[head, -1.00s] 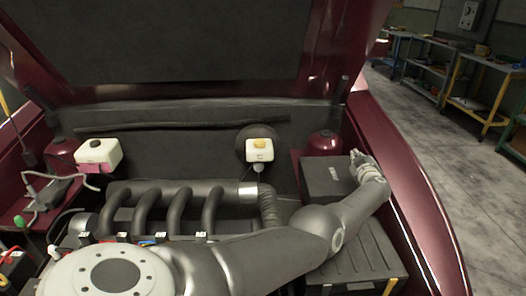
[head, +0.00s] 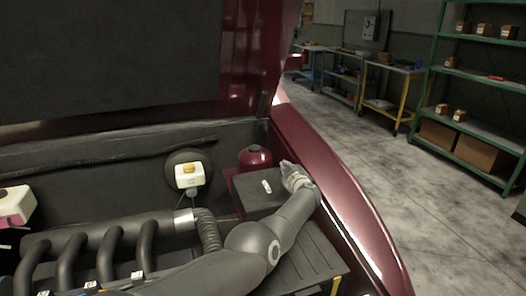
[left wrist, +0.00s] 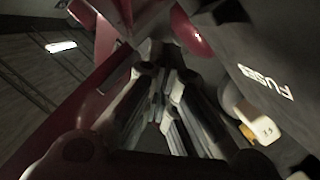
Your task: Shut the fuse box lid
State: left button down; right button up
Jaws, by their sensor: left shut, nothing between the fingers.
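The fuse box (head: 257,200) is a dark grey box at the right side of the engine bay, with a small white label on its lid (head: 250,188). The lid looks flat on the box, but I cannot tell whether it is fully closed. In the left wrist view the dark lid surface (left wrist: 262,50) with white FUSE lettering fills the upper right. My left gripper (head: 290,172) is shut and empty, just right of the box by the red fender. Its fingers show in the left wrist view (left wrist: 160,95). Whether it touches the lid is unclear. My right gripper is not in view.
The red fender (head: 335,200) borders the bay on the right. A red dome (head: 255,157) and a white reservoir with a yellow cap (head: 189,176) stand behind and left of the box. The raised hood (head: 120,55) hangs above. Shelves (head: 475,100) stand far right.

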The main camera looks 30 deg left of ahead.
pick_arm(q)
jog(key=shift+d+r, duration=0.15)
jog(key=shift+r, duration=0.35)
notch_tip(320, 180, up, 9)
jog(key=shift+s+f, duration=0.1)
jog(key=shift+f, duration=0.05)
